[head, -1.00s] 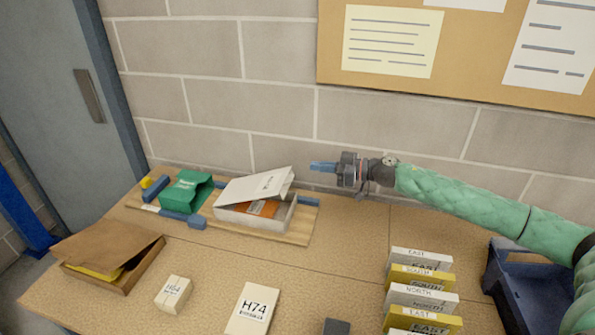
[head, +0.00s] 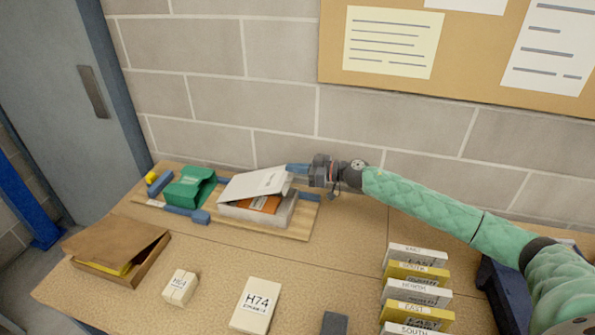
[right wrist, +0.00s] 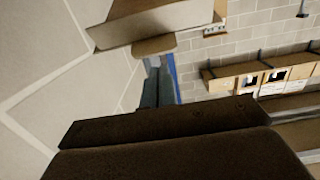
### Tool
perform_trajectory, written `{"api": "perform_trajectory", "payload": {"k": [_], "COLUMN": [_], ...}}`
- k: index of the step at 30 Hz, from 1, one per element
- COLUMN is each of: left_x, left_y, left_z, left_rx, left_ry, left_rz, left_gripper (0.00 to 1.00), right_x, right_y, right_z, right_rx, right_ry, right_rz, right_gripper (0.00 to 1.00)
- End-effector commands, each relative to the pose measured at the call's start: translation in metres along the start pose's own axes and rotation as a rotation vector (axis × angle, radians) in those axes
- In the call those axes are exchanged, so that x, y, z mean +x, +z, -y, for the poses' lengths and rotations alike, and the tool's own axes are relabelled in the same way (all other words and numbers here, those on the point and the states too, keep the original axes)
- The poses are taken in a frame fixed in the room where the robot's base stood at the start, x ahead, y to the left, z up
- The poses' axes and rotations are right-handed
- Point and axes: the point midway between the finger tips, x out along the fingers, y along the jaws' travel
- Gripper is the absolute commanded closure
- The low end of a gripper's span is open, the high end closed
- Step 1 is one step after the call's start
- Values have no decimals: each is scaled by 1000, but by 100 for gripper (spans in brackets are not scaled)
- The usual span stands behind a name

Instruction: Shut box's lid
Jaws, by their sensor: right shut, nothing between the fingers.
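A white box (head: 245,212) stands on a wooden board near the wall. Its white lid (head: 255,184) is partly open, tilted up at the right, and an orange-brown item (head: 265,204) shows in the gap. My right gripper (head: 290,168) is shut and empty, with its blue fingers pointing left at the lid's raised far right edge. I cannot tell whether they touch. In the right wrist view the blue-grey fingers (right wrist: 151,88) point toward a pale, box-like shape at the top. My left gripper is not in view.
A brown box (head: 135,270) with a raised flap is at the left. Small boxes (head: 256,305) and labelled cards (head: 415,275) stand in front. The brick wall is close behind.

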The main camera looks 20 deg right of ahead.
Motion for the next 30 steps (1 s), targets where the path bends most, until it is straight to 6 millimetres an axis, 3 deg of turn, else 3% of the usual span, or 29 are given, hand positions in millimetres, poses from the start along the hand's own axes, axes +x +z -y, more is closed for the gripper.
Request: {"api": "perform_trajectory", "payload": {"k": [7,22,30], "left_x": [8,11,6], "left_y": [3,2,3], "left_z": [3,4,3], "left_rx": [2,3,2], "left_ry": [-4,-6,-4], "left_rz": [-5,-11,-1], "left_gripper": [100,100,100], "right_x": [-5,-6,-12], "right_y": [14,19,47], "right_z": [0,0,2], "right_rx": [1,0,2], "right_ry": [0,-1,-1], "right_rz": [0,0,1], "right_gripper": [100,100,100]}}
